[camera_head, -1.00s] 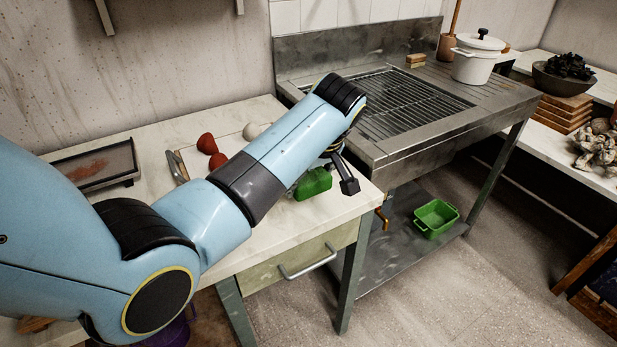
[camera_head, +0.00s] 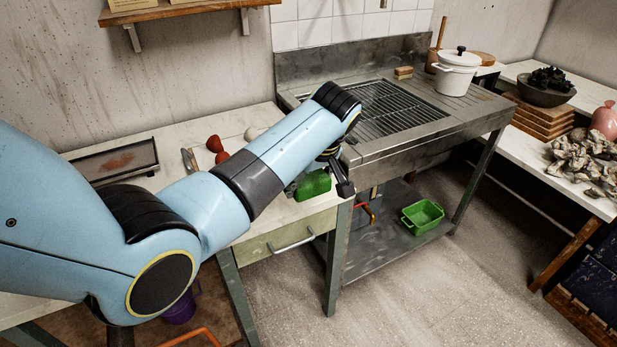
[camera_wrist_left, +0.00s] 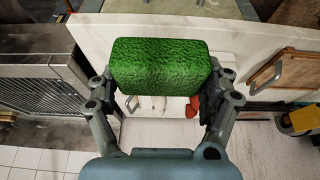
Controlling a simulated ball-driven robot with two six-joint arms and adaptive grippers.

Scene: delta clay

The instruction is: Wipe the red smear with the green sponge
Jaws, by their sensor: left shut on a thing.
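The red smear (camera_head: 117,161) is a reddish-brown patch in a shallow dark-rimmed tray (camera_head: 83,178) on the left of the marble-topped table. My left gripper (camera_head: 322,178) is shut on the green sponge (camera_head: 313,185), near the table's right end and well to the right of the smear. The wrist view shows the sponge (camera_wrist_left: 160,66) lying across between the two fingers of the left gripper (camera_wrist_left: 160,84). My arm covers part of the table in the head view. My right gripper is not in view.
Red things (camera_head: 214,144) and a pale round thing (camera_head: 252,132) lie on the table between tray and sponge. A metal sink unit with a grid (camera_head: 385,110) adjoins on the right. A green tub (camera_head: 422,217) sits on its lower shelf.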

